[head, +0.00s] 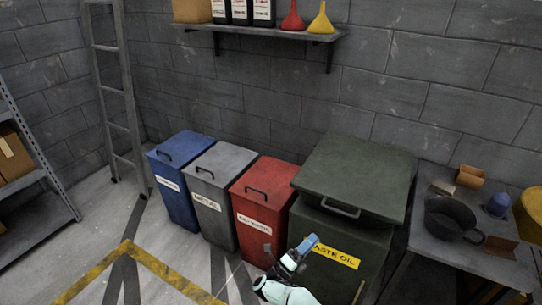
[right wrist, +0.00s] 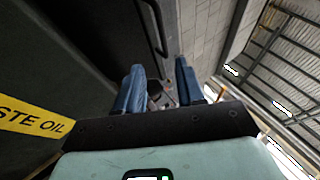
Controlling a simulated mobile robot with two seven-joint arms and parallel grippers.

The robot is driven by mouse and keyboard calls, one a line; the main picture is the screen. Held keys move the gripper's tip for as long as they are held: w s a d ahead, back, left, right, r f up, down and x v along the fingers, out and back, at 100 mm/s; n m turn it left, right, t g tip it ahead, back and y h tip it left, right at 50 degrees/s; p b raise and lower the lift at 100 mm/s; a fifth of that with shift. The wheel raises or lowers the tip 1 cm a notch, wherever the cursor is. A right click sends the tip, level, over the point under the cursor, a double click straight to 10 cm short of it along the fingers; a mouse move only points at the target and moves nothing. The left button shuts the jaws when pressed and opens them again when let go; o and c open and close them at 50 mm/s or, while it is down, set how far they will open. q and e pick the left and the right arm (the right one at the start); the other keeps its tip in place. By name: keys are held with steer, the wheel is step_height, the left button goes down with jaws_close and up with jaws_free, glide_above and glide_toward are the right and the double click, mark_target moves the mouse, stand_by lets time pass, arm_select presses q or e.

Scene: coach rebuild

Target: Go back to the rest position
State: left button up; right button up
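My right gripper (head: 290,252) is low in the head view, in front of the green waste oil bin (head: 345,245). In the right wrist view its two blue fingers (right wrist: 160,86) stand apart with nothing held between them. The bin's dark wall and yellow label (right wrist: 30,122) are close on the left of that view. I cannot tell whether the gripper touches the bin. My left gripper is not in view.
Red (head: 262,205), grey (head: 212,200) and blue (head: 178,190) bins stand left of the green one. A workbench (head: 425,240) with a dark pot (head: 450,218) is at the right. A ladder (head: 120,100) leans on the wall. Floor at lower left is clear.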

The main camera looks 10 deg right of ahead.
step_height(320, 180, down, 19)
steer(key=s+a+n+t+y, duration=0.2)
steer(key=n+t+y, duration=0.2)
steer(key=n+y, duration=1.3)
steer(key=s+a+f+n+g+y, duration=0.2)
steer(key=s+f+n+g, duration=0.15)
steer(key=s, duration=0.45)
steer(key=s+a+f+n+g+y, duration=0.25)
steer(key=s+f+n, duration=0.2)
steer(key=s, duration=0.35)
steer(key=s+a+r+n+g+y, duration=0.2)
steer(key=s+a+n+g, duration=0.15)
steer(key=s, duration=0.95)
steer(key=s+a+r+n+g+y, duration=0.15)
steer(key=s+g, duration=0.35)
steer(key=s, duration=0.7)
step_height(320, 180, up, 11)
steer(key=w+p, duration=0.1)
steer(key=p, duration=1.2)
steer(key=shift+w+f+y, duration=0.2)
steer(key=shift+w+y, duration=0.05)
steer(key=shift+y, duration=0.05)
